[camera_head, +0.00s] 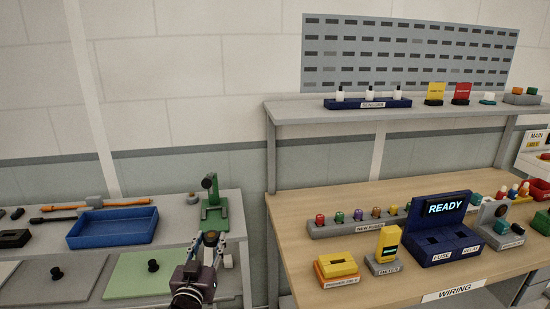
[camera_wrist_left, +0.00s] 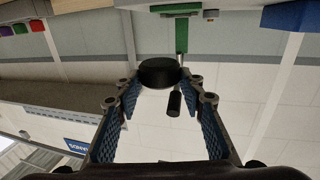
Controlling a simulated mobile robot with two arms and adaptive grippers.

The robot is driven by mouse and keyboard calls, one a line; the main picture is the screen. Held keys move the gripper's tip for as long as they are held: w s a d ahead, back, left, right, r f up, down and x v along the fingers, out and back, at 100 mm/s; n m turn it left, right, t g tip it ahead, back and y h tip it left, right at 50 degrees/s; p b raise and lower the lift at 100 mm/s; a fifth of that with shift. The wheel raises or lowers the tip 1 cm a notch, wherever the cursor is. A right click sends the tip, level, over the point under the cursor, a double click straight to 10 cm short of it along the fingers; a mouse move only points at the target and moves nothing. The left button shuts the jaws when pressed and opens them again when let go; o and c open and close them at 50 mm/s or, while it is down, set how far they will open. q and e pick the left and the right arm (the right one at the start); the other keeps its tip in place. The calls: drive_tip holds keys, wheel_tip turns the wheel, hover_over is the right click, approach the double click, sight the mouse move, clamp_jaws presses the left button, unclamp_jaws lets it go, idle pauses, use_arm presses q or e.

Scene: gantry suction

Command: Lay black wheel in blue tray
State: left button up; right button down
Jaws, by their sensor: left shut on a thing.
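The blue tray (camera_head: 113,242) is a shallow rectangle on the grey bench at the left, and its inside looks empty. My left gripper (camera_head: 209,239) is in front of the green stand, right of the tray and apart from it. In the left wrist view, the black wheel (camera_wrist_left: 159,72) is a dark disc at the fingertips of my left gripper (camera_wrist_left: 165,92), which is shut on it. The wheel is small and hard to make out in the head view. My right gripper is not in view.
A green stand (camera_head: 213,209) stands close behind my left gripper. An orange bar (camera_head: 122,202) lies behind the tray. Black knobs stand on a grey pad (camera_head: 85,266) and a green pad (camera_head: 128,280) in front. A wooden wiring bench (camera_head: 345,203) stands at the right.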

use_arm(q)
drive_tip(key=s+d+r, duration=0.1)
drive_tip(key=s, duration=1.1)
drive_tip(key=s+d+r+b, duration=0.1)
drive_tip(key=s+d+r, duration=0.1)
drive_tip(key=s, duration=1)
drive_tip(key=shift+s+d+r, duration=0.15)
drive_tip(key=shift+s, duration=0.05)
